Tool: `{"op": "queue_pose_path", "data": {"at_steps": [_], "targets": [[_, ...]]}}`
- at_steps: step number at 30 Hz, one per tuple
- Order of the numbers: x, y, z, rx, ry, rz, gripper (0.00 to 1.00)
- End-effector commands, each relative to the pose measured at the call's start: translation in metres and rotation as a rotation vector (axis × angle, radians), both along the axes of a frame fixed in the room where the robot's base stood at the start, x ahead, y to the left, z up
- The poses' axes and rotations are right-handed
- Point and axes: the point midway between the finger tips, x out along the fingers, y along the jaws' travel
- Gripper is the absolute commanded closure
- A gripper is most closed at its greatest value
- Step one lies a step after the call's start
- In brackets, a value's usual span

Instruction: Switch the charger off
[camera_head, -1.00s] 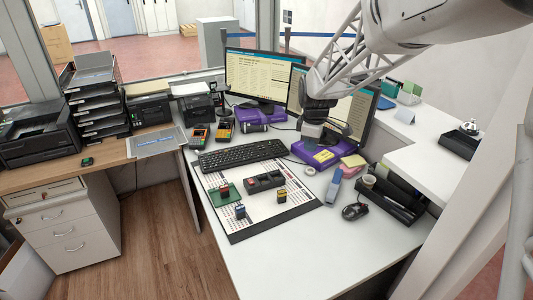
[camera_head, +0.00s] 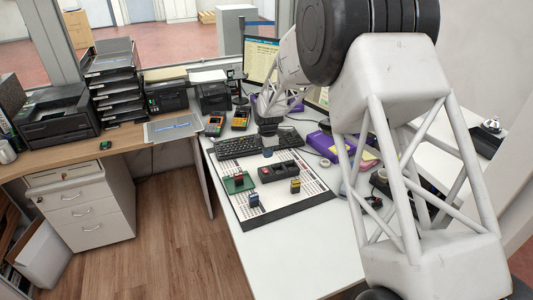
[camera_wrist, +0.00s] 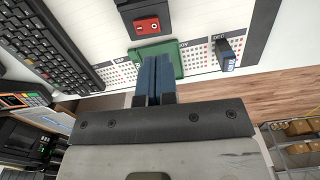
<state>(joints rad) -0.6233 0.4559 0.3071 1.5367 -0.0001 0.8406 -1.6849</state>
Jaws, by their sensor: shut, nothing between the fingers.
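A black block with two bays, apparently the charger (camera_head: 279,172), lies on the white printed mat (camera_head: 290,208). Its near end shows at the top of the wrist view with a red rocker switch (camera_wrist: 147,25); I cannot tell which way the rocker is set. My gripper (camera_head: 268,152) points down beside the charger's back left, by the keyboard. In the wrist view its blue fingers (camera_wrist: 153,68) are together and empty. They overlap the green plate (camera_wrist: 170,58) in the picture, short of the switch. I cannot tell their height.
A dark red block (camera_head: 238,178) sits on the green plate. A blue block (camera_head: 253,200) and a yellow block (camera_head: 295,186) stand on the mat. The keyboard (camera_head: 238,147) lies behind. My arm hides the desk's right side. The desk's front is clear.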

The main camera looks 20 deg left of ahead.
Motion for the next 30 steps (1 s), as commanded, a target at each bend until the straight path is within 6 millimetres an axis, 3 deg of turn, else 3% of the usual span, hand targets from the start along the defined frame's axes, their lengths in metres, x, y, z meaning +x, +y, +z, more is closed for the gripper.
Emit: {"op": "queue_pose_path", "data": {"at_steps": [19, 30], "targets": [[0.0, 0.005, -0.008, -0.001, 0.001, 0.015, 1.0], [0.0, 0.005, -0.035, -0.001, 0.001, 0.014, 1.0]]}}
